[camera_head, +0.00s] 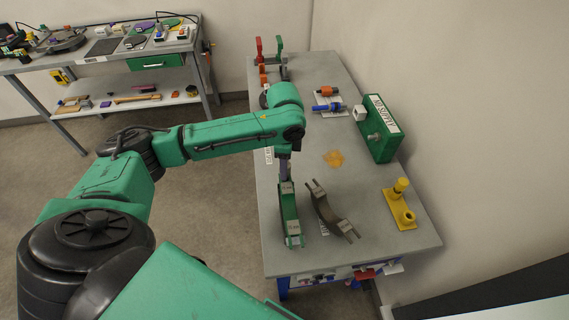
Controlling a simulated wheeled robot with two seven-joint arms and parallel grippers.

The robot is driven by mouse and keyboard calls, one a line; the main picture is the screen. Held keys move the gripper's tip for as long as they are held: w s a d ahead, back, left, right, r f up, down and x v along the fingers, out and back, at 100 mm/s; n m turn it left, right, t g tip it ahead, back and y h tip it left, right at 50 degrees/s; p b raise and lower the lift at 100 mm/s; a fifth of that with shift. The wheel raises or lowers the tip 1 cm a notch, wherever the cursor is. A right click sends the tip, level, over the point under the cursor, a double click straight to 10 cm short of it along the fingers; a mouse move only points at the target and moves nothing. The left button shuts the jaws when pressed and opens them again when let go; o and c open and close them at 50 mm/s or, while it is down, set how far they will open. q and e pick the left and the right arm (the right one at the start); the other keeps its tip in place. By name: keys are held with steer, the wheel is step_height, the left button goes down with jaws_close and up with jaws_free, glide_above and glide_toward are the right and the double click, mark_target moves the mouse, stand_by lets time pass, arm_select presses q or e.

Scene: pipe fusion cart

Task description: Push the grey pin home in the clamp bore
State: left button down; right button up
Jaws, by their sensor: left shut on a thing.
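My left arm reaches in from the left over the table, and its wrist hangs down near the table's left edge. The left gripper (284,172) shows only as a narrow grey shape below the wrist. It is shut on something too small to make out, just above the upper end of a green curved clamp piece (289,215). A brown curved piece (331,211) lies to the right of the green one, apart from it. I cannot make out the grey pin or the clamp bore. My right gripper is not in view.
A green box (380,128) stands at the table's right edge, with a yellow fixture (400,204) nearer. Blue (327,108) and orange (327,91) parts lie farther back. A red and green upright fixture (270,50) stands at the far end. An orange stain (333,159) marks bare tabletop.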

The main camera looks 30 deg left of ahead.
arm_select(q)
steer(key=shift+f+b, duration=0.45)
steer(key=shift+f, duration=0.75)
steer(key=shift+c, duration=1.9)
jaws_free()
steer(key=shift+s, duration=0.1)
steer(key=shift+f, duration=0.1)
step_height(320, 180, up, 15)
steer(key=b, duration=0.1)
steer(key=shift+b, duration=0.35)
